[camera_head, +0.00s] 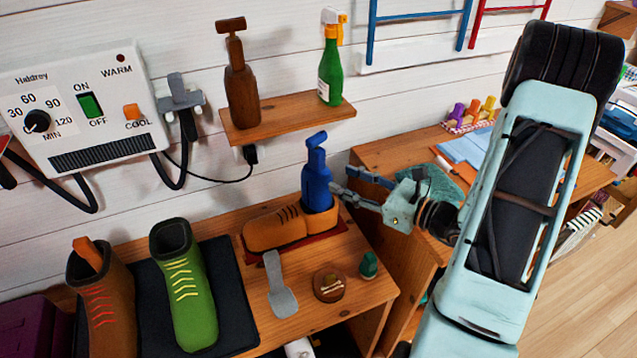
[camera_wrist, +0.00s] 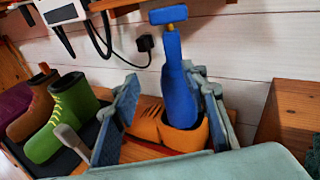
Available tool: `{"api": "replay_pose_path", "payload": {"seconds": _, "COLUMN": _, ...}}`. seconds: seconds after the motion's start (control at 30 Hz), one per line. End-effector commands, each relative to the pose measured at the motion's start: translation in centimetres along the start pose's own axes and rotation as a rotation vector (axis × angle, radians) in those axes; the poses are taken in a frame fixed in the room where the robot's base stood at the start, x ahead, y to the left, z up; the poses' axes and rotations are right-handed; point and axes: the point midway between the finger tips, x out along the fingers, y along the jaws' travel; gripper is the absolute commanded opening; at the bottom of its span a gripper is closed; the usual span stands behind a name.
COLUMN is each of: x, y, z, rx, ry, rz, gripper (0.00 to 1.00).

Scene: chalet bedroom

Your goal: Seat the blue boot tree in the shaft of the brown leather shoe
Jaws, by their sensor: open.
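The blue boot tree (camera_head: 317,184) stands upright with its lower end inside the opening of the brown leather shoe (camera_head: 275,230), which lies on a red mat. In the wrist view the boot tree (camera_wrist: 179,95) rises from the shoe (camera_wrist: 165,130), its T-shaped handle on top. How deep it sits is hidden by the shoe's collar. My gripper (camera_head: 345,182) is open just right of the boot tree. In the wrist view its fingers (camera_wrist: 163,105) appear on either side of the tree; I cannot tell whether either touches it.
A wall shelf (camera_head: 290,115) above carries a brown boot tree (camera_head: 240,80) and a green spray bottle (camera_head: 330,70). A grey shoehorn (camera_head: 280,285), a round tin (camera_head: 330,284) and a small green item (camera_head: 369,265) lie in front. Green and brown boots (camera_head: 183,290) stand left.

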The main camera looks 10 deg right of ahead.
Motion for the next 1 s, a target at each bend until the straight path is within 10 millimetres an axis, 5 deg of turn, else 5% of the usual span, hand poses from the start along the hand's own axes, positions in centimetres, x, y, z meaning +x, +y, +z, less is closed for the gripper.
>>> {"api": "replay_pose_path", "payload": {"seconds": 0.23, "x": 1.0, "y": -0.8, "z": 0.8, "rx": 0.087, "ry": -0.115, "rz": -0.109, "gripper": 0.41}}
{"api": "replay_pose_path", "payload": {"seconds": 1.0, "x": 10.6, "y": -2.2, "z": 1.8, "rx": 0.085, "ry": -0.113, "rz": -0.108, "gripper": 0.41}}
